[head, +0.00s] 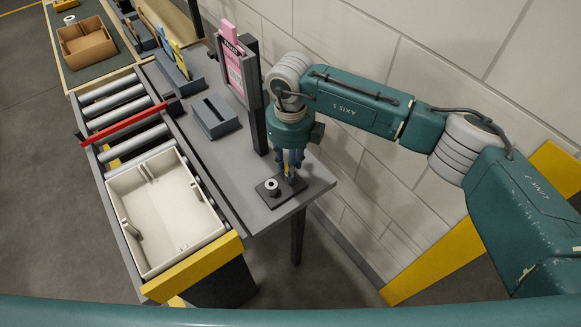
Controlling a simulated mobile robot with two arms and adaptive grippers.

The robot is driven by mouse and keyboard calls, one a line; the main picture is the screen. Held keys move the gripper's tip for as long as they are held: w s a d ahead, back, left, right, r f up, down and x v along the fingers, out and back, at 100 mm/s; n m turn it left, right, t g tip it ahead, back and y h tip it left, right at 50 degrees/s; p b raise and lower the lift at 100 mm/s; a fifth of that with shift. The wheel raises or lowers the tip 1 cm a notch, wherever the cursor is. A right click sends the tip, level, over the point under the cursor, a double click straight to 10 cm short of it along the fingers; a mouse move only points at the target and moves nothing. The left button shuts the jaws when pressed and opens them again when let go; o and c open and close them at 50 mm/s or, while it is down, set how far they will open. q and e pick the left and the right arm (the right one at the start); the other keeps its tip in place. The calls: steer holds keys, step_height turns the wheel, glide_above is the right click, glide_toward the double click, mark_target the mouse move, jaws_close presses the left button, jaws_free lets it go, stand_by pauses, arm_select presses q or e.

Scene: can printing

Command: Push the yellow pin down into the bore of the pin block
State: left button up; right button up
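The pin block (262,190) is a dark, flat piece near the front right corner of the grey bench. A small pale ring-topped cylinder (271,185) stands on it. A thin bit of yellow, which looks like the yellow pin (291,179), shows at the fingertips of my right gripper (291,176). This gripper points down over the right part of the block, its blue fingers close together. The fingers hide most of the pin and the bore, so I cannot tell how deep the pin sits or whether the fingers grip it. My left gripper is out of view.
A dark upright frame with a pink card (234,70) stands behind the gripper. A dark slotted holder (215,115) is on the bench (235,160). A white tray (208,235) sits on the roller conveyor at left, with a red bar (125,129) across the rollers. A block wall closes the right side.

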steer(key=c, duration=0.4)
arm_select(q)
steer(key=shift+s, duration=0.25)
arm_select(e)
steer(key=shift+c, duration=0.3)
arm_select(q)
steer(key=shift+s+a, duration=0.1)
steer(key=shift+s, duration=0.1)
arm_select(e)
steer(key=shift+r, duration=0.1)
